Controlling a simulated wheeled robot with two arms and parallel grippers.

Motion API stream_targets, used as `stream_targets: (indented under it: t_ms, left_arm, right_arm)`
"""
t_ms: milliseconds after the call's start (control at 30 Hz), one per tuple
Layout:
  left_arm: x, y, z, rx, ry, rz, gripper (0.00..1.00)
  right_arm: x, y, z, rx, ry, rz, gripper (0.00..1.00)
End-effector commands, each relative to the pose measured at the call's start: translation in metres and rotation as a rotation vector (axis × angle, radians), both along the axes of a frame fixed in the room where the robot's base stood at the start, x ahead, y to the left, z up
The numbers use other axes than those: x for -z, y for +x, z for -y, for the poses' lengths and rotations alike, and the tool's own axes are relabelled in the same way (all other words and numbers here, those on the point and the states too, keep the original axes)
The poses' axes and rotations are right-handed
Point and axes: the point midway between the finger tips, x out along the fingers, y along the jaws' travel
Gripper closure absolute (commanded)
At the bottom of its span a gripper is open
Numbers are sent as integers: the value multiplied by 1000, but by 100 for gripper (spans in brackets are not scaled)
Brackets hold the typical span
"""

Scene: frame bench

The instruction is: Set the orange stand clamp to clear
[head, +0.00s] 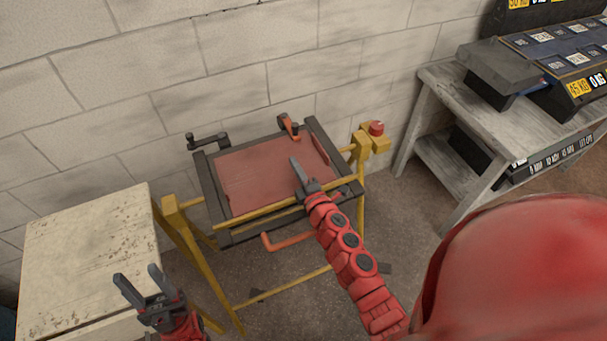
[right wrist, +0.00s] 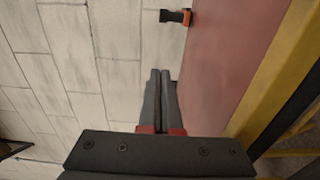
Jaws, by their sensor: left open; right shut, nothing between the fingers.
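A reddish panel (head: 245,175) sits in a dark frame (head: 207,188) on a yellow stand (head: 190,238). An orange clamp with dark parts (head: 289,126) is at the frame's far edge; an orange and black piece (right wrist: 178,17) also shows at the panel's edge in the right wrist view. A bent orange handle (head: 288,241) sticks out below the near edge; I cannot tell which orange part is the stand clamp. My right gripper (head: 295,160) is shut and empty over the panel, short of the far clamp. My left gripper (head: 137,274) is open and empty, left of the stand.
A black handle (head: 208,141) sits at the frame's far left corner. A red button on a yellow box (head: 376,129) is at the stand's right. A pale worktable (head: 85,255) stands at left, and a grey bench (head: 435,95) with dark equipment at right. A block wall is behind.

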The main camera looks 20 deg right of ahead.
Motion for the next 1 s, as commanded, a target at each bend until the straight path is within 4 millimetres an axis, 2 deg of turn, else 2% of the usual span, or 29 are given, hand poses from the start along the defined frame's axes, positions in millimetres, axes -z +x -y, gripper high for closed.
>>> stream_targets:
  t_ms: [233,567,600,733,1000]
  left_arm:
    - [-9,0,0,0,0,0,50]
    - [-4,0,0,0,0,0,50]
    - [-9,0,0,0,0,0,50]
    - [-12,0,0,0,0,0,50]
    - [-13,0,0,0,0,0,50]
  right_arm:
    - [-2,49,-2,2,3,1,100]
    - [-1,109,-4,0,2,2,100]
    - [-2,109,6,2,0,-1,100]
    - [-1,113,23,3,-1,-1,100]
    - [0,116,33,-2,-1,-1,100]
